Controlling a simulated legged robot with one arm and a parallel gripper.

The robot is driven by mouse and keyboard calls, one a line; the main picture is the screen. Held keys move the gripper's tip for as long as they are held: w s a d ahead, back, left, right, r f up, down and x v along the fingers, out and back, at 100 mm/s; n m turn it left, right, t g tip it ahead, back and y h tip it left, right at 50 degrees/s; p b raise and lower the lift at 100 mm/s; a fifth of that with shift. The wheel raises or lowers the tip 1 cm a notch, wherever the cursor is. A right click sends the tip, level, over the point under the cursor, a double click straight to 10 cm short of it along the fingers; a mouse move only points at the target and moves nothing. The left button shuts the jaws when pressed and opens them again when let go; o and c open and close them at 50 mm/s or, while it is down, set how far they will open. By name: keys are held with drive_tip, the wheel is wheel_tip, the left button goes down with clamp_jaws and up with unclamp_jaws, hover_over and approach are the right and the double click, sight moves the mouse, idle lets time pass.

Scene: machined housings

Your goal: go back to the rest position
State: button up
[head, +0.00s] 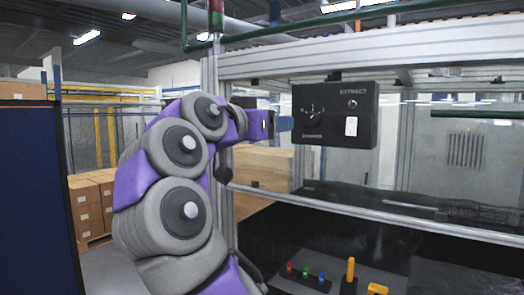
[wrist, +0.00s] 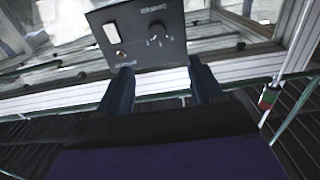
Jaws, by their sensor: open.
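My gripper (head: 286,123) is at the end of my purple and grey arm, just left of a black control box (head: 352,130) in the head view. In the wrist view my gripper (wrist: 160,67) has its two dark fingers spread apart with nothing between them. The box (wrist: 137,45) appears upside down there, just beyond the fingertips, with a rotary dial (wrist: 158,35) and a white switch (wrist: 112,33). I cannot tell whether a fingertip touches the box.
An aluminium frame (head: 300,60) with clear panels surrounds the box. Below are a yellow handle (head: 350,270) and several small coloured knobs (head: 306,275). Cardboard boxes (head: 88,205) stand on the left behind a dark blue panel (head: 38,190). A red and green stack light (head: 216,15) rises above my arm.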

drive_tip(key=d+f+n+g+b, duration=0.4)
drive_tip(key=d+f+g+b, duration=0.2)
drive_tip(key=d+f, duration=0.8)
drive_tip(key=s+d+f+n+g+y+b, duration=0.1)
drive_tip(key=s+d+f+g+b, duration=0.2)
drive_tip(key=f, duration=0.7)
drive_tip(key=s+d+f+g+y+b, duration=0.1)
drive_tip(key=s+d+f+y, duration=0.1)
drive_tip(key=s+f, duration=0.5)
drive_tip(key=s+f+g+y+b, duration=0.1)
drive_tip(key=s+f, duration=0.3)
drive_tip(key=f, duration=0.3)
drive_tip(key=s+f+n+g+y+b, duration=0.1)
drive_tip(key=s+f, duration=0.2)
drive_tip(key=f, duration=0.4)
drive_tip(key=s+f+g+y+b, duration=0.1)
drive_tip(key=s+f, duration=0.3)
drive_tip(key=f, duration=0.3)
drive_tip(key=s+a+f+g+y+b, duration=0.1)
drive_tip(key=s+a+f, duration=0.3)
drive_tip(key=s+f, duration=0.4)
drive_tip(key=s+a+f+n+g+y+b, duration=0.1)
drive_tip(key=s+a+f+g+y+b, duration=0.1)
drive_tip(key=s+f, duration=0.7)
drive_tip(key=shift+s+a+y, duration=0.5)
drive_tip(key=shift+a+y, duration=0.3)
drive_tip(key=shift+a, duration=0.35)
